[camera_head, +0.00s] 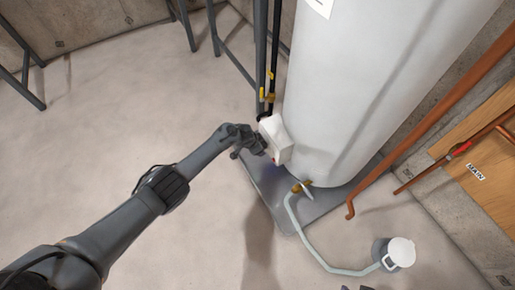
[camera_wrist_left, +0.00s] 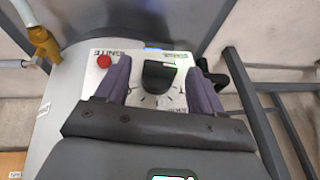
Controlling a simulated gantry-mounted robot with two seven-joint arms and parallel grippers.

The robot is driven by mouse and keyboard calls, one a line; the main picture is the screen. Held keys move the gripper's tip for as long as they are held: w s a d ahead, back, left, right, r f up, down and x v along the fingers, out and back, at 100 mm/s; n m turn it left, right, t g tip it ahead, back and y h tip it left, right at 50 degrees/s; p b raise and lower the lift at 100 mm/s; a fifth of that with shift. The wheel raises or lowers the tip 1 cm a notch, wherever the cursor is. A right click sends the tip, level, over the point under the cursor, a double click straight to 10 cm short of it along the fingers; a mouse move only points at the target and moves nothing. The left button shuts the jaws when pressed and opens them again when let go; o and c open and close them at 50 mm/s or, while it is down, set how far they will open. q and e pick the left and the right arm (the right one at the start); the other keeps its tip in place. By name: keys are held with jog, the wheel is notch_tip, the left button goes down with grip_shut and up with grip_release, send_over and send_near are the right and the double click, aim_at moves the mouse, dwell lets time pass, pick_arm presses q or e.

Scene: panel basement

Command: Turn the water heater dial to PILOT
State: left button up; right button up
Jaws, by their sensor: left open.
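The water heater (camera_head: 345,85) is a tall white cylinder at the centre right of the head view. A white control box (camera_head: 276,138) sits low on its side. In the left wrist view, the black dial (camera_wrist_left: 158,76) is on the box's white face (camera_wrist_left: 141,62), with a red button (camera_wrist_left: 104,61) to its left. My left gripper (camera_head: 256,145) is at the box. Its purple-grey fingers are open in the wrist view (camera_wrist_left: 160,68), one on each side of the dial, with visible gaps. The dial's markings are partly hidden and too small to read. My right gripper is not seen.
A drain valve (camera_head: 301,187) with a pale hose runs to a small white-topped bucket (camera_head: 398,252). Copper pipes (camera_head: 440,120) run along the right wall. Dark pipes with yellow fittings (camera_head: 267,90) stand behind the box.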

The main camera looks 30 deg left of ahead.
pick_arm(q)
jog(key=shift+f, duration=0.1)
jog(key=c, duration=1.1)
jog(key=shift+o, duration=0.2)
jog(key=shift+s+d+f+m+t+y+p, duration=0.15)
jog(key=shift+d+m+t+y+p, duration=0.1)
jog(key=shift+t+y, duration=0.5)
jog(key=shift+s+d+f+m+t+y+p, duration=0.1)
jog(key=shift+m+t+y+p, duration=0.1)
jog(key=shift+t+y, duration=0.6)
jog(key=shift+s+d+f+m+t+y+p, duration=0.2)
jog(key=shift+t+y, duration=0.25)
jog(key=shift+y, duration=0.6)
jog(key=o, duration=1.1)
jog(key=shift+c, duration=0.2)
jog(key=shift+r, duration=0.1)
